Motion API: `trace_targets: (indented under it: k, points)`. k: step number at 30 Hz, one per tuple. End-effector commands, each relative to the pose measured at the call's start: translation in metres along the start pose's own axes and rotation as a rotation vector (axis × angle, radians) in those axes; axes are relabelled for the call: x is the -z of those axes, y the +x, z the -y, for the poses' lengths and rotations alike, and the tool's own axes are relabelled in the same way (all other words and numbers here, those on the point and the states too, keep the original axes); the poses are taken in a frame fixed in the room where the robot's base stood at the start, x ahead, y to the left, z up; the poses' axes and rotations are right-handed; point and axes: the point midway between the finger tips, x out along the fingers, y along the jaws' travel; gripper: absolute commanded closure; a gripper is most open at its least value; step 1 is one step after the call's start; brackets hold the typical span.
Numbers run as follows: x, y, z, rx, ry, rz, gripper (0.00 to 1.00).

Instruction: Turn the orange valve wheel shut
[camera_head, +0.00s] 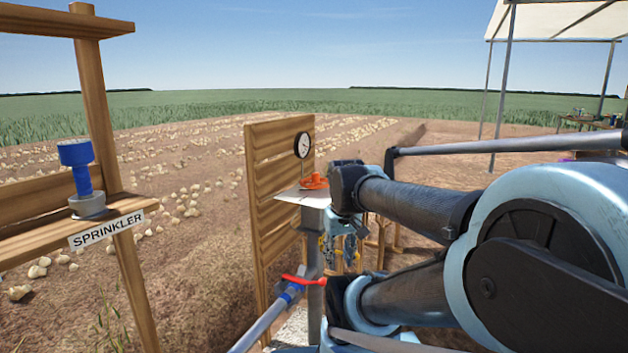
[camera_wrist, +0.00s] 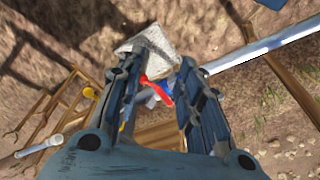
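The orange valve wheel (camera_head: 315,181) lies flat on a pale plate (camera_head: 290,194) on top of a grey post, in the middle of the head view. I cannot make it out in the wrist view. My gripper (camera_wrist: 158,66) is open in the wrist view, fingers apart and pointing down toward the ground. In the head view, what look like its blue fingers (camera_head: 342,250) hang right of the post, below the wheel's height, partly hidden by my arm. A red lever (camera_head: 303,280) sits on the pipe below; red also shows between the fingers in the wrist view (camera_wrist: 155,88).
A wooden slat panel (camera_head: 268,165) stands behind the post with a round gauge (camera_head: 302,145). A wooden stand with a SPRINKLER sign (camera_head: 108,230) and blue fitting (camera_head: 77,165) is at left. A pale slab (camera_wrist: 152,42) lies on the soil. A canopy (camera_head: 560,20) stands far right.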

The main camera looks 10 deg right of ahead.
Motion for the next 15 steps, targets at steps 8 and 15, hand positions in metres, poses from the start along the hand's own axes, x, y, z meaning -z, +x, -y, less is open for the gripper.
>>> trace_targets:
  k: [8,15]
  points:
    - [0.087,-0.074,-0.012,0.009,-0.234,0.034,0.66]
    - [0.165,-0.123,-0.022,0.024,-0.438,0.062,0.66]
